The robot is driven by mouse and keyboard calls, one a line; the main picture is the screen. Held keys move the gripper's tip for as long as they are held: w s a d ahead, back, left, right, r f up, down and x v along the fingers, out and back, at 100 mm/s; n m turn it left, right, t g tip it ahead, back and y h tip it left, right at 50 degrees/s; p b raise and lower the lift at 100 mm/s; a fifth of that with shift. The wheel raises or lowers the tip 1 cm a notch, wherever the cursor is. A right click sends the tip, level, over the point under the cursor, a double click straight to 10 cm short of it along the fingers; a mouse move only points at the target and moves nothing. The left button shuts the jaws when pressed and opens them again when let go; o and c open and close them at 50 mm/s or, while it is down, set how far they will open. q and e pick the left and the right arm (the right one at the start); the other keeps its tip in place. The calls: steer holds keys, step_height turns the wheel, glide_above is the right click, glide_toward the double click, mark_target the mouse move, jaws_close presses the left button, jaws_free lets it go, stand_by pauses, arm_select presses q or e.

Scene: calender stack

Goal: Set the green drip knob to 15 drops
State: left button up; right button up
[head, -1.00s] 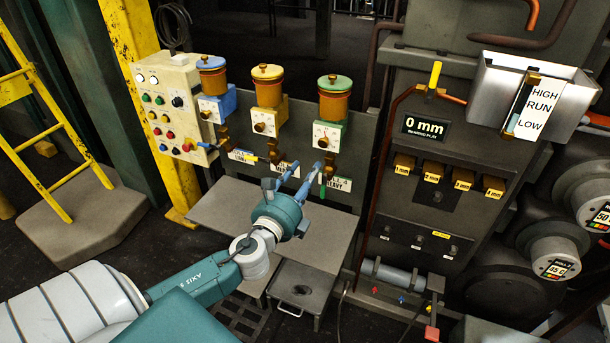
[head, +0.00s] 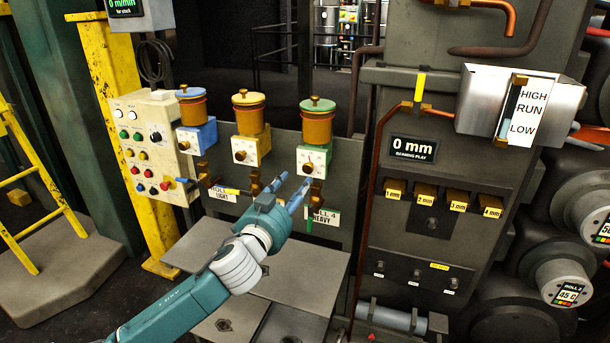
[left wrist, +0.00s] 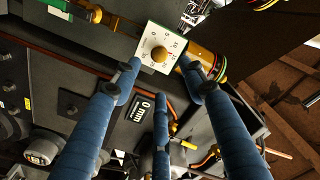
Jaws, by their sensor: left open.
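The green-capped drip oiler (head: 317,104) is the right one of three on the grey panel. Its small brass knob (head: 308,167) sits on a white dial plate. In the left wrist view the knob (left wrist: 159,54) is on the white plate with a printed scale; its setting is too small to read surely. My left gripper (head: 291,186) is open and empty, just below and in front of this dial. In the left wrist view its blue fingers (left wrist: 160,80) spread around the knob's line, apart from it. My right gripper is out of view.
The yellow-capped oiler (head: 249,99) and blue-capped oiler (head: 189,92) stand to the left. A beige button box (head: 146,140) is farther left. A black "0 mm" display (head: 413,149) is to the right. Grey step plates (head: 290,255) lie below my arm.

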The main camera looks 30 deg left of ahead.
mark_target(307, 169)
arm_select(q)
steer(key=p+x, duration=0.1)
steer(key=x, duration=0.7)
steer(key=shift+w, duration=0.25)
jaws_close()
